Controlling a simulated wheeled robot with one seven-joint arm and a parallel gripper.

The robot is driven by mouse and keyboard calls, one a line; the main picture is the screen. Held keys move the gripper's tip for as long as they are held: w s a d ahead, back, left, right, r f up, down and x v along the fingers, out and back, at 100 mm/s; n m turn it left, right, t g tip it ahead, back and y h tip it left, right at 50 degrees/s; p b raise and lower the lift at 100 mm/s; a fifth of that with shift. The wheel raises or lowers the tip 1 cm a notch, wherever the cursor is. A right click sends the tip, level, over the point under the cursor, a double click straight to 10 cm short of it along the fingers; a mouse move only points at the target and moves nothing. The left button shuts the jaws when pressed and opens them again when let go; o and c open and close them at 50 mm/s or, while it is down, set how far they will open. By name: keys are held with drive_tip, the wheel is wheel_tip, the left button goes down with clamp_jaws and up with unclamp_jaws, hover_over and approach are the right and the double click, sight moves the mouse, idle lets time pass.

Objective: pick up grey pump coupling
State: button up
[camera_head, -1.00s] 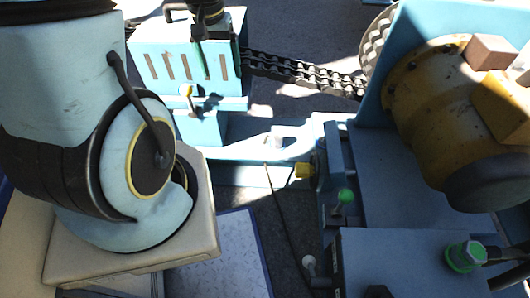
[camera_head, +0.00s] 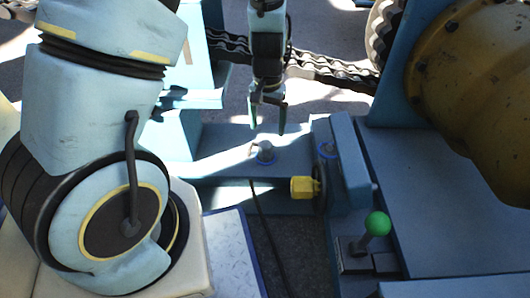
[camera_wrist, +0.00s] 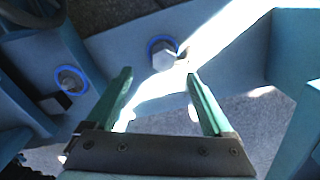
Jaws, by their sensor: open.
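A small grey fitting with a blue ring around its base (camera_head: 264,151) stands on the light blue beam; I take it to be the grey pump coupling. It also shows in the wrist view (camera_wrist: 163,56), just beyond the fingertips. My gripper (camera_head: 268,124) points down above it, apart from it, with nothing between its green fingers. In the wrist view my gripper (camera_wrist: 159,76) has its fingers spread wide, with the fitting near the middle of the gap.
A yellow fitting (camera_head: 303,187), a green-knobbed lever (camera_head: 377,224) and a chain (camera_head: 335,72) are nearby. A large yellow motor (camera_head: 475,95) stands at right.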

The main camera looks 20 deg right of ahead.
sight(266, 144)
wheel_tip(266, 144, down, 5)
drive_tip(key=shift+r+b, duration=0.15)
drive_tip(key=shift+b, duration=0.75)
drive_tip(key=f+b, duration=0.2)
drive_tip(key=f, duration=0.1)
drive_tip(key=f+b, duration=0.1)
drive_tip(key=f, duration=0.1)
drive_tip(key=shift+w+a, duration=0.15)
drive_tip(key=shift+w, duration=0.2)
clamp_jaws()
